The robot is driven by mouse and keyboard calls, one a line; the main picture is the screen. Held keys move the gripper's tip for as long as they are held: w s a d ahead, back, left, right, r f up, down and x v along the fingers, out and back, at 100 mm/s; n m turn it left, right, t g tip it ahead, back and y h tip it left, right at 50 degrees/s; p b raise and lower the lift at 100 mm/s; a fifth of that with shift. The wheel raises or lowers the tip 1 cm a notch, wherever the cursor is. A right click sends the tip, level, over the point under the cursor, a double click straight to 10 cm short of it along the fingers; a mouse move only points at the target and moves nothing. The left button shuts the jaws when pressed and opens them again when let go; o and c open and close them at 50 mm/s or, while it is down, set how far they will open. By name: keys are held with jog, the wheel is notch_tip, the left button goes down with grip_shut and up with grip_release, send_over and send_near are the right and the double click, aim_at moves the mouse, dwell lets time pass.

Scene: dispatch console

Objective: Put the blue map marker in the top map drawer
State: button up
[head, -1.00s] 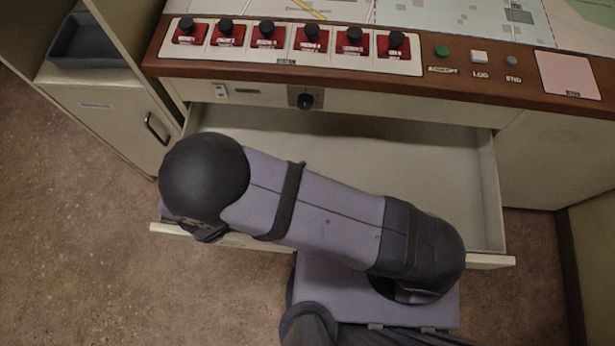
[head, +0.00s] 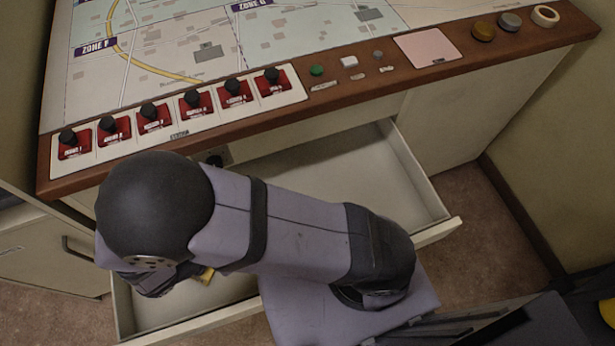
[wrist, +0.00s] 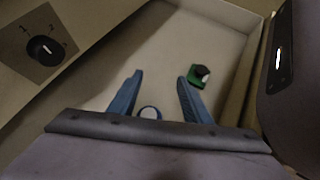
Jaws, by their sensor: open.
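The open map drawer (head: 330,175) is pulled out below the console; its pale floor and walls also show in the wrist view (wrist: 160,50). My gripper (wrist: 160,76) is open and points down into the drawer. A small round piece with a pale top and blue rim (wrist: 149,112) shows between the finger bases; it looks like the blue map marker. I cannot tell whether a finger touches it. In the head view my arm hides most of the gripper and the marker.
A green piece with a black top (wrist: 199,77) lies in the drawer, beside the right finger. A yellow bit (head: 206,275) shows near my wrist in the head view. A dark knob (wrist: 44,49) is on the drawer cabinet front. Red switches (head: 195,100) line the console edge. The drawer's right half looks clear.

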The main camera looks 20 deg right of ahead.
jog(key=w+d+r+m+g+y, duration=0.1)
jog(key=d+r+m+g+y, duration=0.1)
jog(key=d+m, duration=0.5)
jog(key=w+d+r+m+g+y, duration=0.1)
jog(key=d+r+m+g+y, duration=0.2)
jog(key=d+m+y, duration=0.4)
jog(key=shift+d+r+m+y, duration=0.3)
jog(key=shift+d+r+m, duration=0.2)
jog(key=shift+m, duration=3.9)
notch_tip(320, 180, up, 15)
jog(key=p, duration=1.5)
jog(key=shift+r, duration=0.2)
